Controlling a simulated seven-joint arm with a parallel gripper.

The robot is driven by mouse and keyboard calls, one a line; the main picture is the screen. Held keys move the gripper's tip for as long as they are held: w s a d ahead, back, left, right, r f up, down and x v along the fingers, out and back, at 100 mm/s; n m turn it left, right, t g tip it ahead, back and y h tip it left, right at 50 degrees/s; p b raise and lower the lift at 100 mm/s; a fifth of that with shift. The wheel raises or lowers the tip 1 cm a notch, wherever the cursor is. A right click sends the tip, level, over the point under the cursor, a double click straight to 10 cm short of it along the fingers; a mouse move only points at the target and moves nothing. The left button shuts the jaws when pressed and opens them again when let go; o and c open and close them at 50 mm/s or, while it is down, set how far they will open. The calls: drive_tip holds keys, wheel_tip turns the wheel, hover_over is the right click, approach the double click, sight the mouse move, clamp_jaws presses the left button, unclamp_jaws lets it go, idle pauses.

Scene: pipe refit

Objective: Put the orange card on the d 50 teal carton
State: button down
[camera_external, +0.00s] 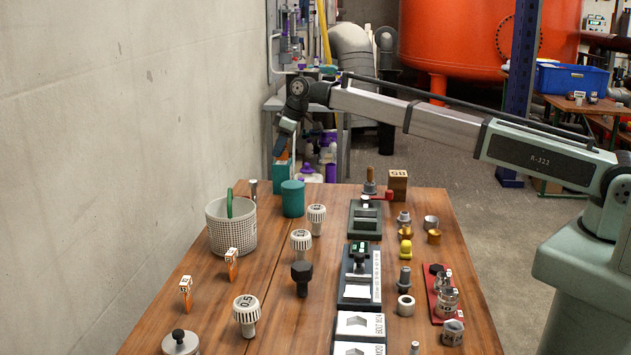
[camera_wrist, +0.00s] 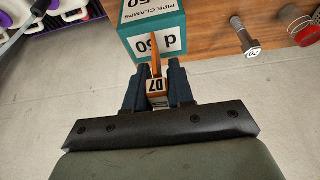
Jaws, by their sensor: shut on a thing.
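The card's thin orange end points away from the fingers and overlaps the teal carton (camera_wrist: 132,45) in the wrist view. That carton has white labels with "d", "50" and "PIPE CLAMPS". I cannot tell whether card and carton touch.
A teal cylinder (camera_external: 292,199), a grey plug (camera_wrist: 252,50) and a mesh basket (camera_external: 232,233) stand near the carton. Two other orange cards with white tags (camera_external: 186,294) stand at the table's left. White-capped and black fittings and dark fixtures (camera_external: 365,222) fill the middle and right.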

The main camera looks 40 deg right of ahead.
drive_tip(key=shift+f, duration=0.1)
drive_tip(key=c, duration=1)
unclamp_jaws()
drive_tip(key=v, duration=1.2)
